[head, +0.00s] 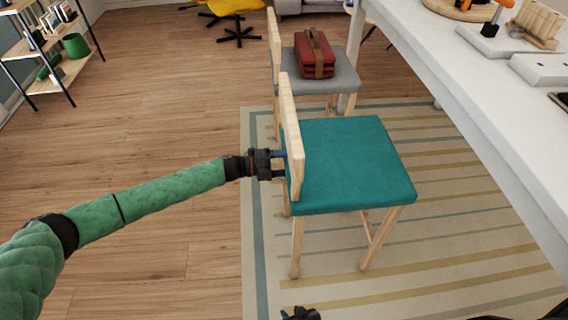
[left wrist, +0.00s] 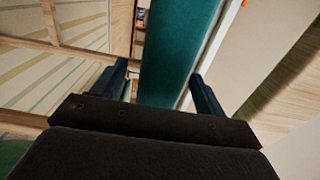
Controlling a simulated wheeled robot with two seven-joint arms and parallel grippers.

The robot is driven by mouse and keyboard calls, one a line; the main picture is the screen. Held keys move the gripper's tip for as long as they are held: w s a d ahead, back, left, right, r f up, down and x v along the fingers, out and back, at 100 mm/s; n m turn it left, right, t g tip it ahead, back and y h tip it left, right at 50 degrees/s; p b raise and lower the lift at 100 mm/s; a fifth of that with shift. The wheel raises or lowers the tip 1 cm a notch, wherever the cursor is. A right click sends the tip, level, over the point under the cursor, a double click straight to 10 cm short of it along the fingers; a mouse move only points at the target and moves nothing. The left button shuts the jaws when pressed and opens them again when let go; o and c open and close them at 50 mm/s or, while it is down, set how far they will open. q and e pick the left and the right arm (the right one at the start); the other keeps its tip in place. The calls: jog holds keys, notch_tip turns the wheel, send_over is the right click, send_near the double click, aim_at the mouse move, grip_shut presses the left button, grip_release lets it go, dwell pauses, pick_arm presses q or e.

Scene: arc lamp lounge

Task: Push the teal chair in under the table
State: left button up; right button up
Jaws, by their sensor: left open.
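The teal chair (head: 345,165) has a teal seat and pale wood legs and back. It stands on the striped rug with its back to the left and its seat toward the white table (head: 480,110). A strip of rug shows between seat and table edge. My left gripper (head: 284,165) is open at the outer side of the chair's back, its fingertips at or very near the wood. In the left wrist view a teal surface (left wrist: 175,55) lies beyond the spread fingers. A dark part at the bottom edge seems to be my right gripper (head: 300,314); its fingers are unclear.
A grey chair (head: 343,76) with a red bag (head: 314,55) on it stands just behind the teal one. The striped rug (head: 440,255) lies under the chairs. A shelf (head: 48,50) stands at the far left. The wood floor (head: 160,130) at left is clear.

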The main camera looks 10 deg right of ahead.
pick_arm(q)
jog(key=shift+c, duration=0.2)
grip_shut()
